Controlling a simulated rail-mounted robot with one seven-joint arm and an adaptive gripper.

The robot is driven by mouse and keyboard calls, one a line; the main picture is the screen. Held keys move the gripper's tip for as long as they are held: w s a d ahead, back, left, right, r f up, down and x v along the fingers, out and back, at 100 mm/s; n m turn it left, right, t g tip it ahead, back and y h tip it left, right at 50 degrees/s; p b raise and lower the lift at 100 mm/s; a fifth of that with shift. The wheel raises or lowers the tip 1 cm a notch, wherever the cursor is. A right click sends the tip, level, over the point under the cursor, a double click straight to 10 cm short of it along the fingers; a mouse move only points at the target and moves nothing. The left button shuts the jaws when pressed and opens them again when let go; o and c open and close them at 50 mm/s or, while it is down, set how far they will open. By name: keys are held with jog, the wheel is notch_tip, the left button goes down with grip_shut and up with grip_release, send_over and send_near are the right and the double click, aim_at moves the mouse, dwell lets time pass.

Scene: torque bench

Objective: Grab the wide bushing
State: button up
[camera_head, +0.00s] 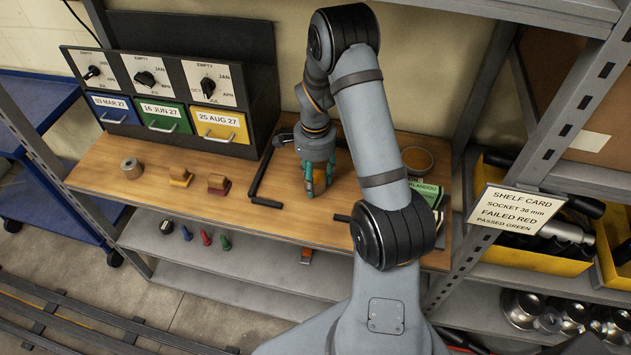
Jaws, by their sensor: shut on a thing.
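My gripper (319,181) points down over the right part of the wooden bench top (240,215). Its green fingers are closed around a small tan-orange piece (319,178), mostly hidden by the fingers. I cannot tell if this piece is the wide bushing, nor if it touches the bench. A short, wide grey-brown cylinder (131,168), with a round mark or hole on top, stands upright at the bench's left end, far from my gripper.
A black bent bar (263,172) lies left of my gripper. A round tin (417,159) is at right. Labelled drawers (163,117) stand behind. The front left bench is clear.

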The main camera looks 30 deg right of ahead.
jog(key=shift+a, duration=0.1)
grip_shut()
dwell(0.4)
